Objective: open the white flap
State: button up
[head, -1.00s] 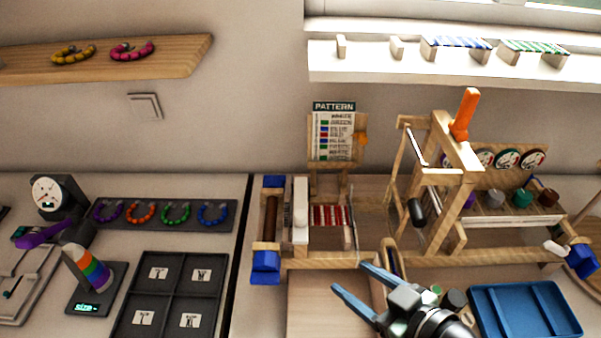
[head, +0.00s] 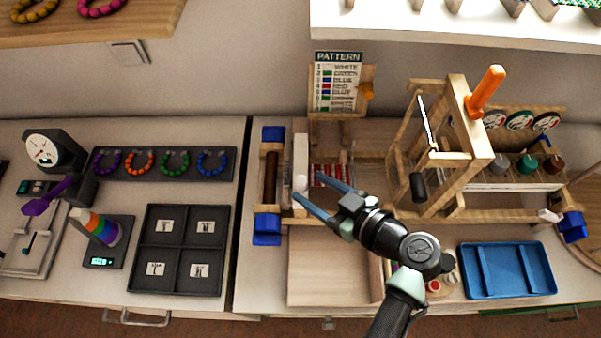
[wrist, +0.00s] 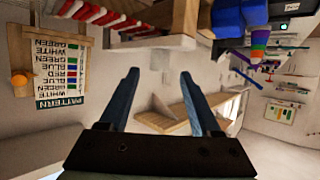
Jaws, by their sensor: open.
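The white flap (head: 301,155) is a narrow upright white panel at the left end of the wooden loom, with a small round white knob (head: 300,183) near its front end. It stands beside the red-and-white woven strip (head: 330,176). My gripper (head: 307,182) is open, with its two blue fingers pointing left at the knob end of the flap. In the head view the fingertips lie on either side of the knob. In the wrist view the gap between the fingers (wrist: 160,72) is empty, and a white panel (wrist: 150,43), probably the flap, lies beyond the tips.
The wooden loom frame (head: 470,130) with an orange handle (head: 486,91) stands right of my gripper. The pattern card (head: 337,83) stands behind the flap. A blue tray (head: 507,270) lies front right, and a dark sorting tray (head: 180,250) lies left. Blue blocks (head: 267,229) flank the loom's left end.

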aim_at(303, 182)
jog(key=shift+p+x, duration=0.35)
jog(key=shift+x, duration=1.95)
grip_shut()
